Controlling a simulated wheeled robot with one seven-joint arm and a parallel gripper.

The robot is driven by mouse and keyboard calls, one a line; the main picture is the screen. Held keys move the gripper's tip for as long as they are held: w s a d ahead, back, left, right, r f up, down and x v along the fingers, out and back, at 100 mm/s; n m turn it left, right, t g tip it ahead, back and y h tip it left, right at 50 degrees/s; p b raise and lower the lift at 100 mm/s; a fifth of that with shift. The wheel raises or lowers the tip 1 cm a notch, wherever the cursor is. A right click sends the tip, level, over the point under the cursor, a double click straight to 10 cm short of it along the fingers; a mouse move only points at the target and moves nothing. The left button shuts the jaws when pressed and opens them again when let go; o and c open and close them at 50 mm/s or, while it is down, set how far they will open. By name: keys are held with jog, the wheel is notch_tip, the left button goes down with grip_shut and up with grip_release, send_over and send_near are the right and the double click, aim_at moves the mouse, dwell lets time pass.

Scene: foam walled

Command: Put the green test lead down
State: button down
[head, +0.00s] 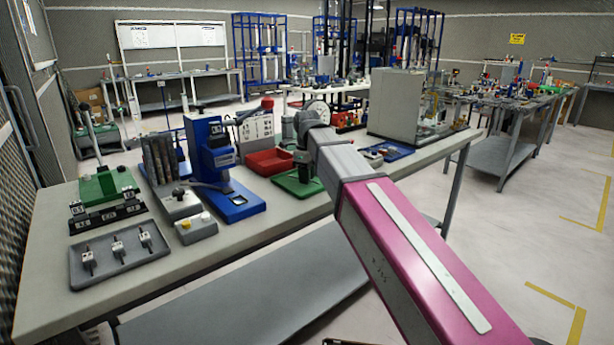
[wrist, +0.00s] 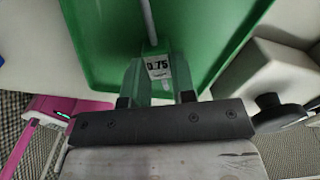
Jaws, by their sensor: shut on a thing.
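My gripper (wrist: 157,92) is shut on a green piece with a white "0.75" label (wrist: 158,68), which I take to be the green test lead. In the wrist view, the piece sits between the fingers, and a thin grey rod runs up from beside it over a green raised-edge surface (wrist: 205,45). I cannot tell whether the piece touches that surface. In the head view, my arm hides most of the gripper, above the green base (head: 297,184) on the workbench.
The grey workbench (head: 275,222) also holds a blue press (head: 232,200), a red bin (head: 268,162), a grey tray with small fixtures (head: 90,272) and a grey cabinet (head: 395,103). Bare bench top shows along the front edge, right of the blue press.

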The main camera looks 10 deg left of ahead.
jog(key=shift+f, duration=0.15)
jog(key=c, duration=0.9)
grip_release()
jog(key=shift+c, duration=0.2)
notch_tip(320, 180, up, 12)
jog(key=shift+s+d, duration=0.1)
